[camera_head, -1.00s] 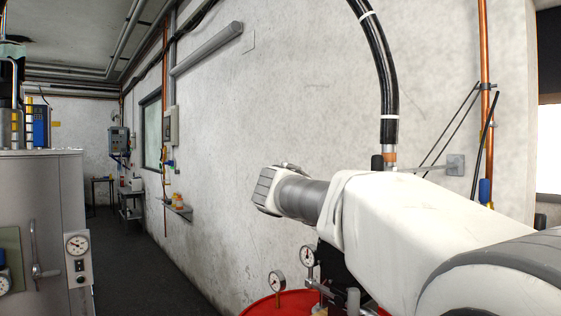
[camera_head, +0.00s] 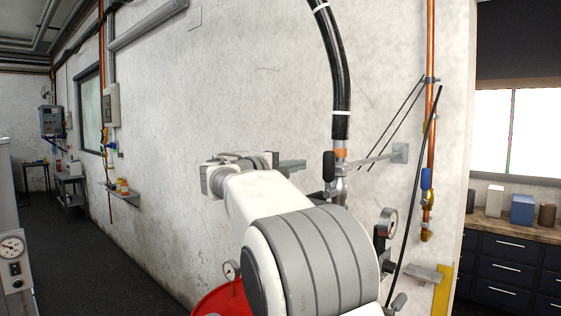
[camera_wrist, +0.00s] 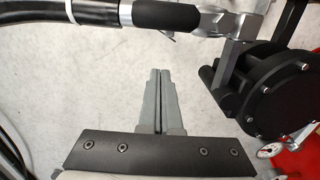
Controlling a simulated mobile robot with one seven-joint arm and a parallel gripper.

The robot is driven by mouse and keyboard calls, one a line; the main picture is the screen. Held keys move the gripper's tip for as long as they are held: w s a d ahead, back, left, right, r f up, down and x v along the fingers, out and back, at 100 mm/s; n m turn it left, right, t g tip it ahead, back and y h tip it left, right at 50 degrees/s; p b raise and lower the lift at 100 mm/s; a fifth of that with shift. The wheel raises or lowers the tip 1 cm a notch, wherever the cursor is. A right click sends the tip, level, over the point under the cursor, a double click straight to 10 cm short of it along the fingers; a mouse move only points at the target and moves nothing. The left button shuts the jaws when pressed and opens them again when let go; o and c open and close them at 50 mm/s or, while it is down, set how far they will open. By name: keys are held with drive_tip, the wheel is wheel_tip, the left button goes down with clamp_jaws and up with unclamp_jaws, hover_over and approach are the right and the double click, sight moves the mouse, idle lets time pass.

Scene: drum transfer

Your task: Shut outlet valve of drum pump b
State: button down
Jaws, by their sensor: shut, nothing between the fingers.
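A black-gripped valve lever (camera_head: 329,166) stands upright beside the metal fitting under the hose's orange collar (camera_head: 340,154). In the wrist view the black lever grip (camera_wrist: 168,17) lies across the top, joined to a metal valve body (camera_wrist: 222,22). A round black pump housing (camera_wrist: 282,92) is at its right. My gripper (camera_wrist: 158,72) is shut and empty, its fingertips a little below the lever grip in the picture, apart from it. In the head view my gripper (camera_head: 300,166) points right, left of the lever. No label shows which pump this is.
A red drum (camera_head: 226,301) with a gauge (camera_head: 231,271) stands below my arm, which hides much of it. A black hose (camera_head: 338,85) rises from the fitting. A copper pipe (camera_head: 430,110) with a blue-handled valve (camera_head: 427,179) is on the wall. Floor is open at left.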

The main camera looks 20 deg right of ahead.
sight(329, 174)
drive_tip(key=shift+s+d, duration=1.25)
drive_tip(key=shift+s, duration=0.25)
drive_tip(key=shift+f+b, duration=0.1)
drive_tip(key=shift+b, duration=0.25)
